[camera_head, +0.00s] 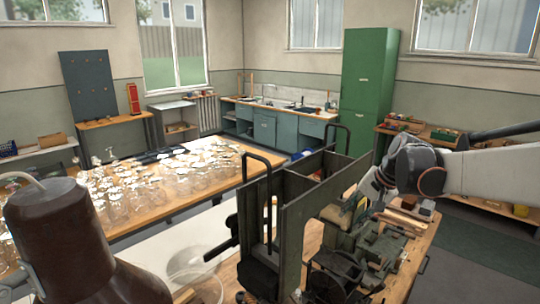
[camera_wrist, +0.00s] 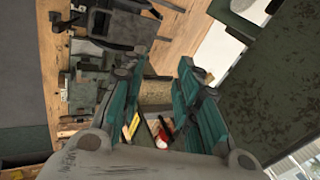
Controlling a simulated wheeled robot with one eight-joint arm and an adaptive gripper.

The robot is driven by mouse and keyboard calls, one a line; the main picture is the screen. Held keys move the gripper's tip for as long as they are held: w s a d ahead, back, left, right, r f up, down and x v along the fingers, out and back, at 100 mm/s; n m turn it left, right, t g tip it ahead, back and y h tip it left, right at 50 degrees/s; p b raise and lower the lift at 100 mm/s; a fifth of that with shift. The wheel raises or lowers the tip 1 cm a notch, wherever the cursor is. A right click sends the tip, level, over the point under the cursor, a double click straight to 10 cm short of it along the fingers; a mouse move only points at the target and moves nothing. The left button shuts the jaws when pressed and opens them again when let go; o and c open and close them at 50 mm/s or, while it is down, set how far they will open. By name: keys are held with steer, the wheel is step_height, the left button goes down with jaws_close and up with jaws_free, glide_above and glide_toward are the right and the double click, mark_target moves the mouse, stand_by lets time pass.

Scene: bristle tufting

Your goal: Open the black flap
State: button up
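My gripper (camera_wrist: 160,75) shows in the wrist view with its two teal fingers spread apart and nothing held between them. In the head view my arm reaches in from the right, and its end (camera_head: 372,190) is above the green machine (camera_head: 378,248) on the wooden bench. A dark, flat part (camera_head: 336,264) sits at the near left of this machine and may be the black flap. In the wrist view a dark, plate-like part (camera_wrist: 128,28) lies at the upper left, beyond the fingertips and apart from them. I cannot tell for certain which part is the flap, or how far it is open.
Tall dark green panels (camera_head: 312,200) and a black hand truck (camera_head: 257,205) stand left of the machine. A table (camera_head: 150,222) full of glassware is at the left. A brown lamp-like object (camera_head: 75,245) fills the near left corner.

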steer(key=s+a+n+t+h+b, duration=0.1)
steer(key=s+a+n, duration=0.15)
steer(key=s, duration=0.55)
steer(key=s+a+n+h+b, duration=0.1)
steer(key=s+a+n, duration=0.15)
steer(key=s, duration=0.55)
steer(key=s+f+n+b, duration=0.1)
steer(key=s+f, duration=0.2)
steer(key=s, duration=0.3)
steer(key=s+a+f+n+t+h+b, duration=0.1)
steer(key=s+f+b, duration=0.1)
steer(key=s, duration=0.4)
steer(key=shift+s+f, duration=0.3)
steer(key=shift+f, duration=0.4)
steer(key=shift+s+f, duration=0.25)
steer(key=shift+c, duration=0.6)
steer(key=shift+s+f+t, duration=0.1)
steer(key=shift+t, duration=0.2)
jaws_close()
